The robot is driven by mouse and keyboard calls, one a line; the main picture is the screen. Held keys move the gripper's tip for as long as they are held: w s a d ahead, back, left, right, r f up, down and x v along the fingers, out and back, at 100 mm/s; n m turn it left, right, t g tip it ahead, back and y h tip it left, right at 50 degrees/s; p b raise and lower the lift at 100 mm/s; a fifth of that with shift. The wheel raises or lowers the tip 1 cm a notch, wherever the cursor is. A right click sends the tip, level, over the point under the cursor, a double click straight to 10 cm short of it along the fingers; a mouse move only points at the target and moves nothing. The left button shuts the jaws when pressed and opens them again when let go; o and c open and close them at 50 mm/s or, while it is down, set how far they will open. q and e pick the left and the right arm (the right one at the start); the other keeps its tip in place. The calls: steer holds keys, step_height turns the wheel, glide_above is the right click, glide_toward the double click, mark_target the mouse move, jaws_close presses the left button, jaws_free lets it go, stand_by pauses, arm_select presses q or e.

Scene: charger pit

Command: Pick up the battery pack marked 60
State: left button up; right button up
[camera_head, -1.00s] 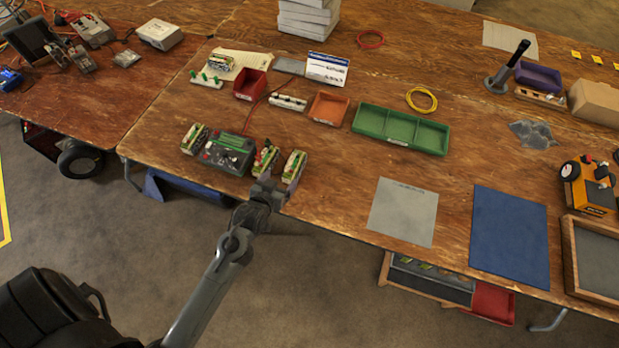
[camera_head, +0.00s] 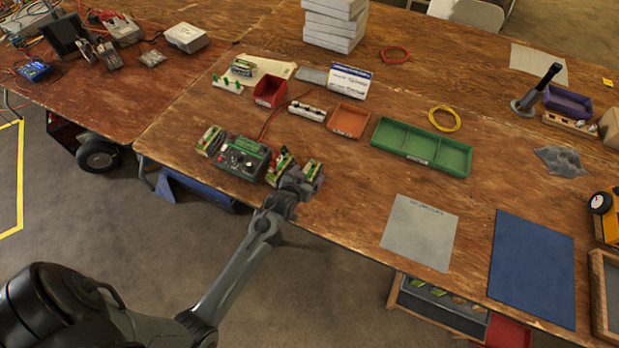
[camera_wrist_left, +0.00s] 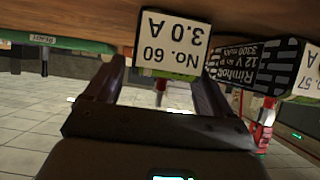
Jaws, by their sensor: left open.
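The battery pack marked 60 (camera_head: 312,167) stands at the table's front edge, the rightmost of the packs by the charger. Its white label, reading "No. 60 3.0 A", shows upside down in the left wrist view (camera_wrist_left: 172,45). My left gripper (camera_head: 305,183) is at the near side of this pack. In the left wrist view its open fingers (camera_wrist_left: 160,78) lie either side of the pack's label, with gaps visible. I cannot tell how deep the pack sits between them. My right gripper is not in view.
A pack marked 57 (camera_wrist_left: 262,65) stands close beside it. Another pack (camera_head: 210,140) stands left of the green-and-grey charger (camera_head: 243,157). A green tray (camera_head: 422,146) and an orange bin (camera_head: 349,120) lie behind to the right. Bare tabletop lies right of the gripper.

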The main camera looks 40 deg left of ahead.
arm_select(q)
steer(key=shift+x, duration=1.05)
steer(key=c, duration=1.5)
steer(key=shift+r, duration=0.1)
jaws_close()
